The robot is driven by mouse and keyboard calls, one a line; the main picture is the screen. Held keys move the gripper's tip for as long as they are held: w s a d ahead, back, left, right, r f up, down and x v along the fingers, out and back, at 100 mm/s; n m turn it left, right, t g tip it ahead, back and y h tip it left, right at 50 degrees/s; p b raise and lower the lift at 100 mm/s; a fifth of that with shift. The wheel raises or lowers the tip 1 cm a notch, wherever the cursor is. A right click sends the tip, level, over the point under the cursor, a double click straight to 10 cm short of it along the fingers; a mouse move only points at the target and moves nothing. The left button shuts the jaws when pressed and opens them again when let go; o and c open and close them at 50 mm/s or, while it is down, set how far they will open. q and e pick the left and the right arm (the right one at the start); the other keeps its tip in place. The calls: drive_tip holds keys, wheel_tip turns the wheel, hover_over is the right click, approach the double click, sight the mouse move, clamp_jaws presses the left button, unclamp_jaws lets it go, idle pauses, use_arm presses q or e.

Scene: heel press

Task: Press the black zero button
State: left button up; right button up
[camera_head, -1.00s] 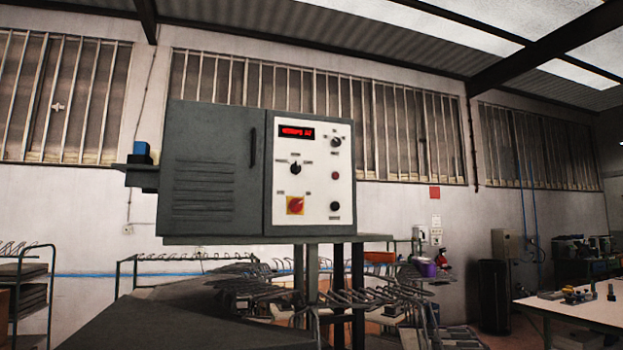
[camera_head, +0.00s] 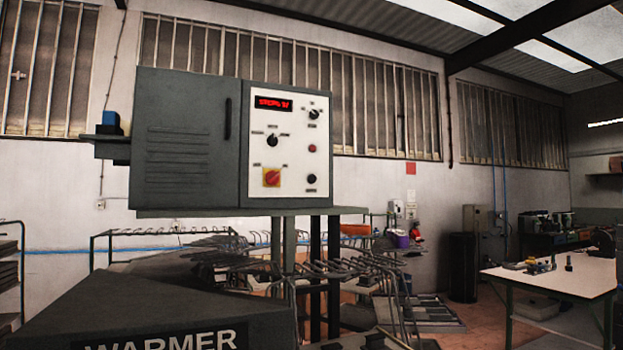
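A grey control cabinet (camera_head: 188,140) with a white control panel (camera_head: 290,150) stands left of centre in the head view. The panel has a lit red display (camera_head: 273,104), black knobs at the upper right (camera_head: 314,114) and middle left (camera_head: 272,140), and a red rotary switch on a yellow plate (camera_head: 271,177). At the right are a small red button (camera_head: 312,149) and, below it, a round black button (camera_head: 311,179). The labels are too small to read. Neither gripper is in view.
A dark machine top marked WARMER (camera_head: 165,310) fills the lower left, in front of the cabinet. Wire racks (camera_head: 350,270) stand below and behind the panel. A white-topped table (camera_head: 560,275) is at the right. Floor shows between the racks and the table.

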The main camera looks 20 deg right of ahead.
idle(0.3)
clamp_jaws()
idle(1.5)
